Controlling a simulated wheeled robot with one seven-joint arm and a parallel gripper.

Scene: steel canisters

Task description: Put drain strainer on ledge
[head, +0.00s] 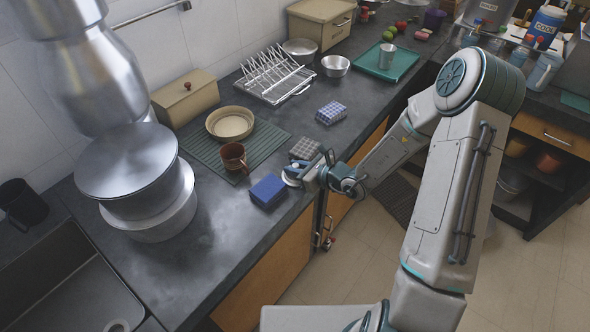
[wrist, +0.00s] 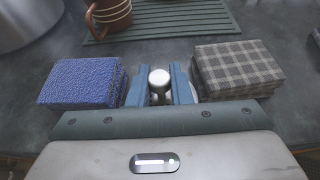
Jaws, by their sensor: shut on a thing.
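The drain strainer (wrist: 159,78) shows in the wrist view as a pale round knob on a metal stem, between the two blue fingers of my gripper (wrist: 160,92). The fingers are shut on it and hide most of its body. In the head view my gripper (head: 303,173) is at the front edge of the dark counter, with a pale rim of the strainer (head: 290,180) showing beside it. I cannot tell whether the strainer touches the counter. I cannot make out which surface is the ledge.
A blue sponge (head: 268,190) lies left of the gripper, and a grey plaid block (head: 305,149) lies behind it. A brown mug (head: 233,158) and a bowl (head: 230,123) stand on a green ribbed mat (head: 268,138). Large pots (head: 150,200) and a sink (head: 75,290) are at left.

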